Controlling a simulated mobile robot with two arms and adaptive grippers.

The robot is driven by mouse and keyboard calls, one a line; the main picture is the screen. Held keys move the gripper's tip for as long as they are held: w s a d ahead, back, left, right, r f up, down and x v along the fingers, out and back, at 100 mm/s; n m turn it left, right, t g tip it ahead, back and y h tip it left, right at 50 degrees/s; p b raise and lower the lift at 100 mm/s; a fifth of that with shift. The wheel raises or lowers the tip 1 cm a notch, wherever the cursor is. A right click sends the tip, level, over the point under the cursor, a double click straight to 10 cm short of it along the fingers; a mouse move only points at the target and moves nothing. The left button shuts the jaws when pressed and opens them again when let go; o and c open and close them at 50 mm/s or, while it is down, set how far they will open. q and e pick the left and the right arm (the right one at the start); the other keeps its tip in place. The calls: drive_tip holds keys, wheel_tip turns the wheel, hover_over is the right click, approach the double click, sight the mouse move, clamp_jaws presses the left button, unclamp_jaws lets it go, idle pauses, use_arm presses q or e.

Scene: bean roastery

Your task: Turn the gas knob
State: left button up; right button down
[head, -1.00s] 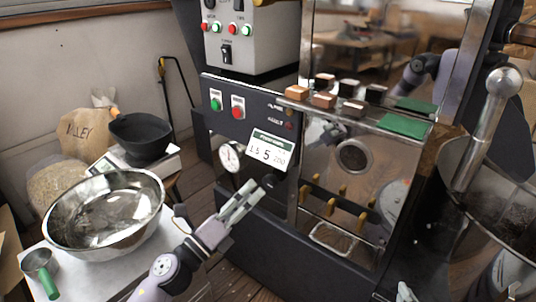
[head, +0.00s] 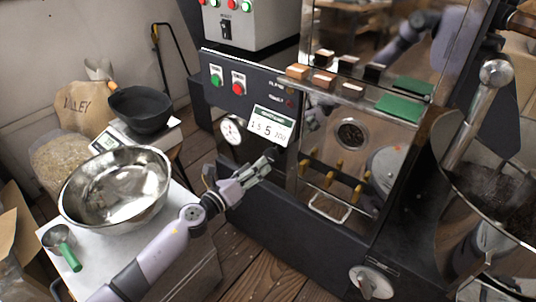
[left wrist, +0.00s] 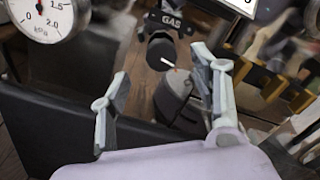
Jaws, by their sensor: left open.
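In the head view my left gripper (head: 262,168) reaches the machine front below the price-like card (head: 271,124); the knob is not clearly visible there. My left gripper is open and empty. My right gripper is not in view.
A pressure gauge (left wrist: 44,12) sits left of the knob. Brass handles (head: 329,179) and a wire-handled tray (head: 328,207) are to the right. A steel bowl (head: 116,190) and a green-handled scoop (head: 62,246) rest on the white table at left.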

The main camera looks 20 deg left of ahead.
sight(268, 155)
use_arm(q)
drive_tip(key=x, duration=0.6)
drive_tip(key=shift+b, duration=0.3)
drive_tip(key=shift+w+d, duration=0.2)
drive_tip(key=shift+w, duration=0.35)
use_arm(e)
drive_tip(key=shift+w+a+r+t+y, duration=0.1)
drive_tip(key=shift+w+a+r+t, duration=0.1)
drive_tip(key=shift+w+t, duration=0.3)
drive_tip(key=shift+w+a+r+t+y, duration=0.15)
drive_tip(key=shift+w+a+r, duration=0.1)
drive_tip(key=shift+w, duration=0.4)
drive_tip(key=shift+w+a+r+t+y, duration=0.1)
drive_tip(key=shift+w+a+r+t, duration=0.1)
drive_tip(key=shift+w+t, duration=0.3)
use_arm(q)
drive_tip(key=shift+c, duration=0.3)
drive_tip(key=c, duration=1.1)
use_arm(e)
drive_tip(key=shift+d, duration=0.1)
